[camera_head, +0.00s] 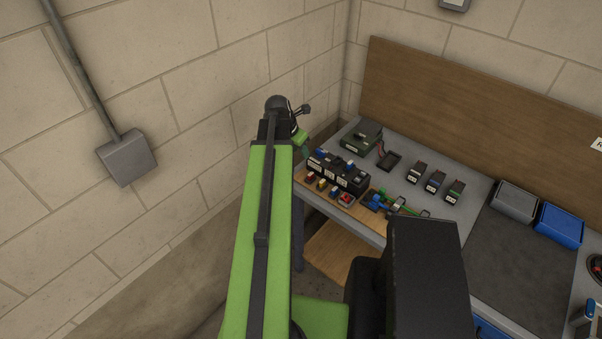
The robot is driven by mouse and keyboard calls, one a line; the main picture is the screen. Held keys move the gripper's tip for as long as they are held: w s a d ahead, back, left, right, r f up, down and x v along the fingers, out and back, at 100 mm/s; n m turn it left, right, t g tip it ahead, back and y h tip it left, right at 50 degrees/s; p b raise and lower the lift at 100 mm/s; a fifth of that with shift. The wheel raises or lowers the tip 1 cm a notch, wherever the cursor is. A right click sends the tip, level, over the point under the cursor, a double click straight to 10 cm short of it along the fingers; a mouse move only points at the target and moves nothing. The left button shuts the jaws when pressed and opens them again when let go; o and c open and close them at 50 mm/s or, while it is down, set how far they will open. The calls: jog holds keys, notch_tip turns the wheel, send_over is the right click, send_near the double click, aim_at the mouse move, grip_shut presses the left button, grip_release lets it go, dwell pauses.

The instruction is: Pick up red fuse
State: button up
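Several small coloured blocks lie in a row along the front left of the grey workbench (375,234). A small red one (311,177) is at the left end, and another red piece (346,199) is at the right end of the row. I cannot tell which is the red fuse. A black block holder (340,174) with blue pieces stands just behind the row. My gripper (303,148) is at the end of my raised green arm, by the bench's left end. It is small and partly hidden by the arm, so its fingers cannot be made out.
A dark green box (361,135) and a small black tray (389,160) stand behind. Three labelled dark blocks (436,181) are mid-bench. Green and blue parts (380,203) lie right of the row. A grey bin (514,201) and blue bin (560,225) stand right. A wall rises left.

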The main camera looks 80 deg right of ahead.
jog(key=b, duration=1.2)
send_over(311, 174)
jog(key=w+a, duration=0.1)
notch_tip(311, 174, down, 12)
jog(key=shift+w+a+r, duration=0.1)
jog(key=shift+a+r, duration=0.05)
jog(key=shift+r, duration=0.05)
jog(key=b+x, duration=0.2)
jog(key=a+b+x, duration=0.1)
jog(key=b+x, duration=0.1)
jog(key=shift+d+f, duration=0.15)
jog(key=shift+f, duration=0.4)
jog(key=shift+d+f+b, duration=0.15)
jog(key=shift+f+b, duration=0.05)
jog(key=shift+b, duration=0.2)
jog(key=shift+r, duration=0.2)
grip_shut()
